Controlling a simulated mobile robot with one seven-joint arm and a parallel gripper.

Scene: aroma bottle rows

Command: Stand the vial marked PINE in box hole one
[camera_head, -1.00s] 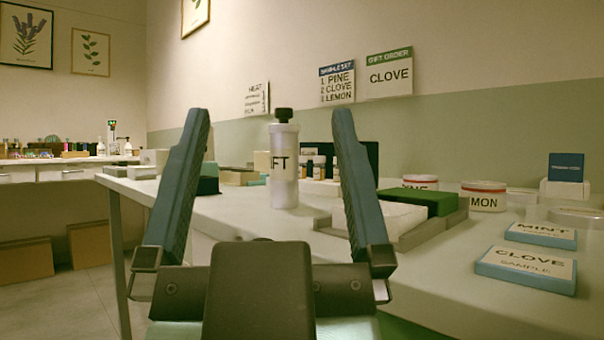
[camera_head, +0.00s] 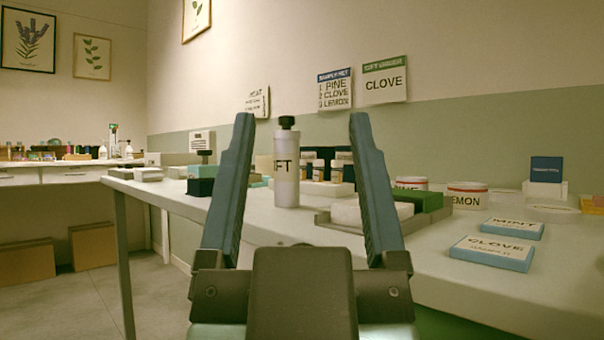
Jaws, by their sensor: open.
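My gripper (camera_head: 302,120) is open and empty, fingers pointing up and away over the near part of the table. I cannot make out a box with holes.
A wall card (camera_head: 335,89) lists PINE, CLOVE, LEMON as 1 to 3. CLOVE (camera_head: 492,253) and MINT (camera_head: 511,229) sample cards lie on the right of the table. A LEMON jar (camera_head: 467,197) stands behind them. The table's near left (camera_head: 225,210) is largely clear.

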